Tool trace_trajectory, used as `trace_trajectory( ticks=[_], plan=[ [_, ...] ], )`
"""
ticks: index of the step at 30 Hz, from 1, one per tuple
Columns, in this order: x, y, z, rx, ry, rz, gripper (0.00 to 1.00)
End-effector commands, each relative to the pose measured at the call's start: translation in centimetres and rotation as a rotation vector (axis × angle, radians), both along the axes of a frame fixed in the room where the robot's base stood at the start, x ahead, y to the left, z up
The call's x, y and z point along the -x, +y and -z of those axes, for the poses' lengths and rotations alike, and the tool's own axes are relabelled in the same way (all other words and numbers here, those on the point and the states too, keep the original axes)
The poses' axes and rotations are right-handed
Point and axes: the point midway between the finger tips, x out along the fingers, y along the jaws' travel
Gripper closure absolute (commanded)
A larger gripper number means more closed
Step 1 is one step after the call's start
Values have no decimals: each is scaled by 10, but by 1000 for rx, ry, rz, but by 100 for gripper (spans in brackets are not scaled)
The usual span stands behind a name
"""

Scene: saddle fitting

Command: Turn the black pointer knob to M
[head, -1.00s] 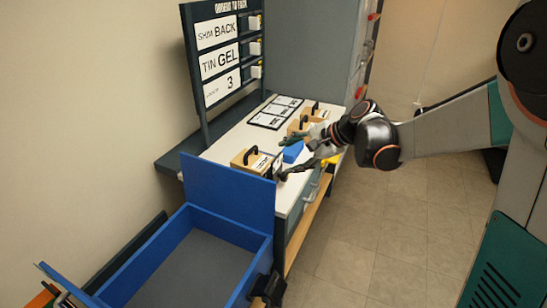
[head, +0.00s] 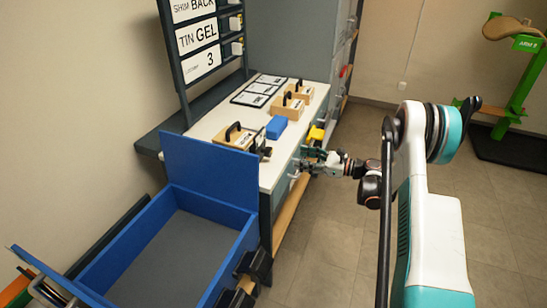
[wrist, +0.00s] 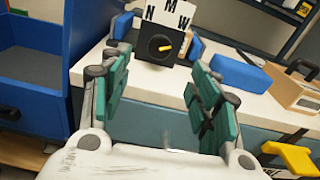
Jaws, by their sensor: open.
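The black knob (wrist: 160,46) is a dark square block with a round face and a short yellow-orange mark, in the top middle of the wrist view. A white card with the letters N, M and W (wrist: 170,14) fans out behind it. Which letter the mark faces I cannot tell. In the head view the knob is a small dark shape (head: 265,151) at the table's front edge. My gripper (wrist: 162,100) is open and empty, its green-padded fingers apart, with the knob beyond and between them. In the head view my gripper (head: 306,160) is just off the table's front edge.
A blue block (wrist: 240,72) lies right of the knob, with a wooden box with a black handle (wrist: 297,88) beyond. A blue open bin (head: 180,250) stands left of the table. A yellow object (head: 316,134) sits at the table's front.

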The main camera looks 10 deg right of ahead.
Motion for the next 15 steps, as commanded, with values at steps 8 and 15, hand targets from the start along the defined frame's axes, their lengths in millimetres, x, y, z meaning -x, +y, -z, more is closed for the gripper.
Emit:
trace_trajectory(
  ticks=[8, 15],
  plan=[
    [2, -6, 20, -74, 14, 2, 44],
    [-18, 23, 21, -73, 14, 0, 44]
  ],
)
